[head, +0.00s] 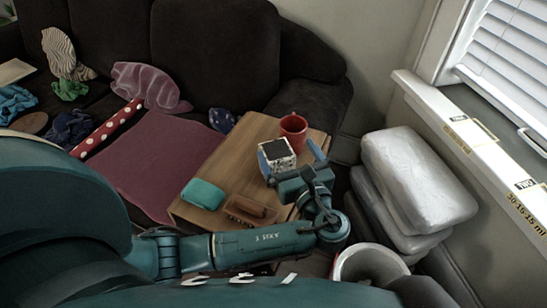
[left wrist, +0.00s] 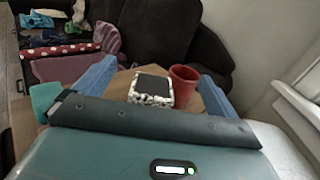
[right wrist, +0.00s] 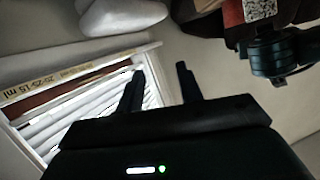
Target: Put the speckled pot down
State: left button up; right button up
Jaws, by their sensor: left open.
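The speckled pot (head: 277,154), white with dark specks and a dark square top, appears to stand upright on the wooden tabletop (head: 240,150). It also shows in the left wrist view (left wrist: 152,88), between the blue fingers. My left gripper (head: 292,162) is open, with one finger on each side of the pot. In the left wrist view, gaps show between the pot and both fingers. My right gripper (right wrist: 162,85) is open and empty in the right wrist view, with the window blind beyond it. The pot's base is partly hidden in the head view.
A red mug (head: 293,131) stands close behind the pot. A teal item (head: 203,194) and a brown tray-like block (head: 249,210) lie at the tabletop's near side. White cushions (head: 415,180) are stacked at right. A pale round bin (head: 368,262) stands nearer me.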

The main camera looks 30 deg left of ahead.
aim_at(277, 152)
pick_arm(q)
jog(key=f, duration=0.2)
jog(key=f+b, duration=0.1)
jog(key=f, duration=0.1)
jog(key=f+b, duration=0.1)
jog(key=f, duration=0.1)
jog(key=shift+w+a+f, duration=0.25)
jog(key=shift+f, duration=0.15)
jog(key=shift+w+a, duration=0.35)
jog(key=shift+a, duration=0.1)
jog(key=b+x, duration=0.1)
jog(key=x, duration=0.4)
jog(key=shift+w+a, duration=0.25)
pick_arm(e)
jog(key=shift+a+f+n, duration=0.1)
jog(key=shift+f+n, duration=0.4)
jog(key=shift+f, duration=0.45)
pick_arm(q)
jog(key=c, duration=0.5)
jog(key=shift+r, duration=0.1)
jog(key=c, duration=0.9)
pick_arm(e)
jog(key=shift+s+r, duration=0.1)
jog(key=shift+r, duration=0.05)
